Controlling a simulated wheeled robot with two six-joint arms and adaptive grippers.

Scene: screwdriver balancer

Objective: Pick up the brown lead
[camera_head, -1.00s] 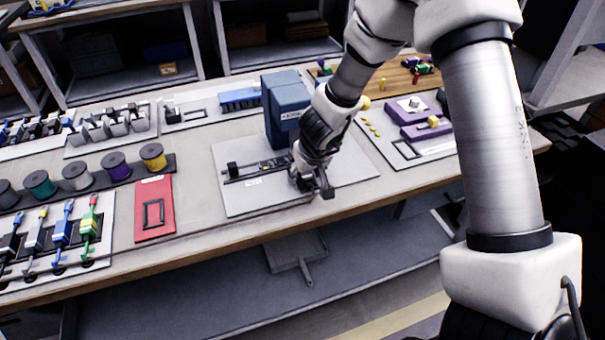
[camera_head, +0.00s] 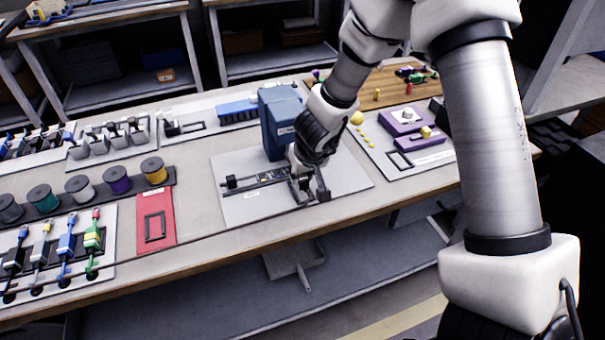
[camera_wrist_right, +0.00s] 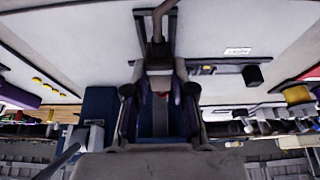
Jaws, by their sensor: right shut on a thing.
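My right gripper (camera_head: 310,196) is low over the front of the grey board (camera_head: 242,211) that bears the blue screwdriver-balancer housing (camera_head: 280,122). In the right wrist view the gripper (camera_wrist_right: 159,68) is shut on a brownish, bent lead (camera_wrist_right: 157,28), held between its fingertips. The lead runs away from the fingers and bends sideways near the picture's top edge. In the head view I cannot make the lead out at the gripper. A dark rail with a black knob (camera_head: 231,182) lies on the board left of the gripper. My left gripper is not in view.
A red tray (camera_head: 169,223) and several coloured spools (camera_head: 118,180) stand left of the board. Purple blocks (camera_head: 402,121) sit on another board at right. The bench's front edge runs just below the gripper. Bare bench lies between tray and board.

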